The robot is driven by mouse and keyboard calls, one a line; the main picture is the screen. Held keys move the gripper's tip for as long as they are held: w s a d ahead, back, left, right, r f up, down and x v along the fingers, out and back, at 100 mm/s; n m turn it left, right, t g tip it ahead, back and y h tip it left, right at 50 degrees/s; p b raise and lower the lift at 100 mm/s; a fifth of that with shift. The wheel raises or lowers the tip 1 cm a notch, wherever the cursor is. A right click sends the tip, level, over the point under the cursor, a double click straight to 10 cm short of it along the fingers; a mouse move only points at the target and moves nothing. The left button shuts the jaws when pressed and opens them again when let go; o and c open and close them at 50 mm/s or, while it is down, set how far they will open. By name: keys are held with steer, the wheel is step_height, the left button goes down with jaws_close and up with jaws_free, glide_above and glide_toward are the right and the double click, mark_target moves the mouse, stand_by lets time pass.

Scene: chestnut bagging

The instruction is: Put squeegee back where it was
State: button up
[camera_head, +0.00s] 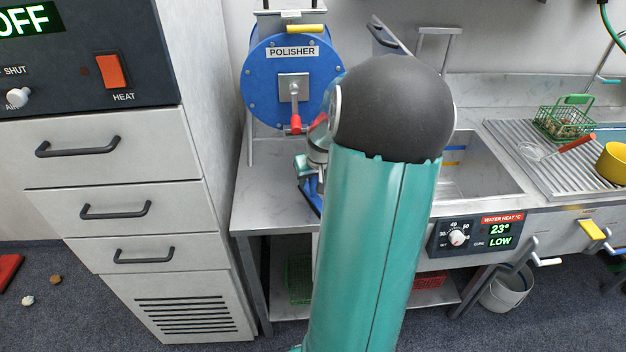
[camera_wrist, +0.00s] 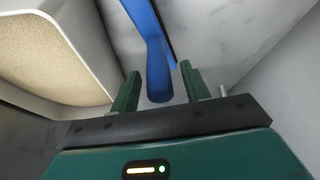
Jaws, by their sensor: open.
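The blue squeegee (camera_wrist: 158,72) shows in the wrist view, its rounded handle end between my two green fingers and its longer blue part running up to the top edge. My gripper (camera_wrist: 157,80) is open, with a finger on either side of the handle and gaps visible. In the head view, blue parts that look like the squeegee (camera_head: 311,196) show at the steel counter, left of my arm. My arm hides most of the gripper there.
The blue polisher drum (camera_head: 265,75) with its red-handled crank stands behind my gripper. A sink (camera_head: 480,170) is to the right, with a draining rack (camera_head: 550,165) and green basket (camera_head: 563,121) beyond. A drawer cabinet (camera_head: 110,190) stands left. A pale-rimmed container (camera_wrist: 75,35) is close left in the wrist view.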

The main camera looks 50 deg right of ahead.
steer(key=v, duration=1.1)
